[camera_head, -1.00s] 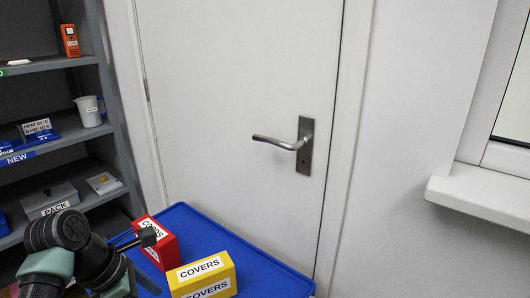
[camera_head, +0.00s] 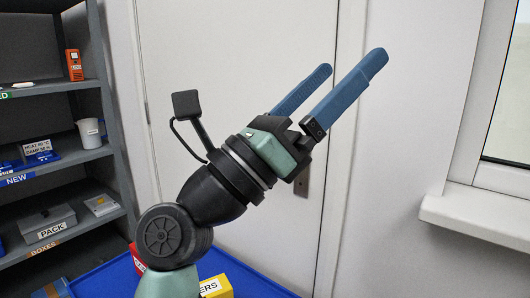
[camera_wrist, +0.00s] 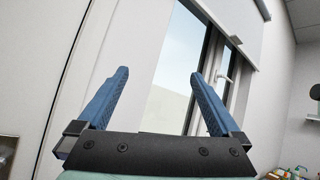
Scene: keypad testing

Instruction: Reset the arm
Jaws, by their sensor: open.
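My gripper (camera_head: 353,78) is raised in front of the white door in the head view, its two blue fingers pointing up and to the right. The fingers are apart with nothing between them. In the wrist view my gripper (camera_wrist: 160,95) also shows open and empty, with the window (camera_wrist: 185,75) beyond it. My arm hides most of the door handle; only a bit of its plate (camera_head: 302,184) shows below the gripper.
A blue table (camera_head: 262,284) stands below, with a red box (camera_head: 137,259) and a yellow box (camera_head: 217,287) partly hidden by my arm. A grey shelf unit (camera_head: 112,120) with labelled items is at left. A white window sill (camera_head: 478,213) juts out at right.

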